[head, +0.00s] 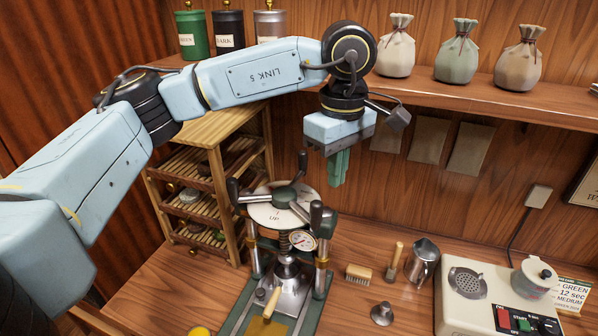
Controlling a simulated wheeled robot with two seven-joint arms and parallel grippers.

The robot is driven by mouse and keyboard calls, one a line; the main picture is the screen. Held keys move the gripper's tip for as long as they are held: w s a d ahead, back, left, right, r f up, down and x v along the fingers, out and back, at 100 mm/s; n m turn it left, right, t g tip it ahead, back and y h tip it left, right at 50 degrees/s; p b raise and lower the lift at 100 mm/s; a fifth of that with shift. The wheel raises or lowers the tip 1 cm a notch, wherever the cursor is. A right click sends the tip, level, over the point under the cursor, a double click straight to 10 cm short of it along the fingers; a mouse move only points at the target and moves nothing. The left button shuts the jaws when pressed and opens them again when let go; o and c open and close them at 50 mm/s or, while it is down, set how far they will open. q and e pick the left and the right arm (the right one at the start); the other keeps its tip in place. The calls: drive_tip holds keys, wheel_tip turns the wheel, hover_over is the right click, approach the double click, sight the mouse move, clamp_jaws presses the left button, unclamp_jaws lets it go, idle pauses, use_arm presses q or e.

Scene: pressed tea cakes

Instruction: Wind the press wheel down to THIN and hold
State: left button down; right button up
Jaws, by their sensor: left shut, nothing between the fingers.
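The press (285,275) stands on the bench below my left arm. Its wheel is a pale disc (268,215) lettered "UP", with a green hub and several spokes ending in dark knobs, one black knob (316,213) at the right front. A round gauge (303,240) sits under the wheel's right side. No THIN mark is readable from here. My left gripper (338,170) points down, its green fingers shut and empty. In the picture it is above and right of the wheel, apart from it. My right gripper is not in view.
A wooden rack (215,190) stands close behind the press on the left. A brush (358,273), a wooden-handled tool (394,260), a metal jug (422,260) and a steamer unit (480,310) stand to the right. Cloth sacks (457,55) line the shelf above.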

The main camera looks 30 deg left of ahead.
sight(319, 202)
use_arm(q)
drive_tip(key=shift+f+b, duration=2)
drive_tip(key=shift+f, duration=0.35)
drive_tip(key=shift+s+a+b, duration=0.2)
drive_tip(key=shift+s, duration=0.35)
drive_tip(key=shift+s+a+b, duration=0.15)
drive_tip(key=shift+s, duration=0.35)
drive_tip(key=shift+s, duration=0.1)
drive_tip(key=shift+s+a+b, duration=0.25)
drive_tip(key=shift+s+b, duration=0.1)
drive_tip(key=shift+s, duration=0.25)
drive_tip(key=shift+s+a+b, duration=0.3)
drive_tip(key=shift+s, duration=0.65)
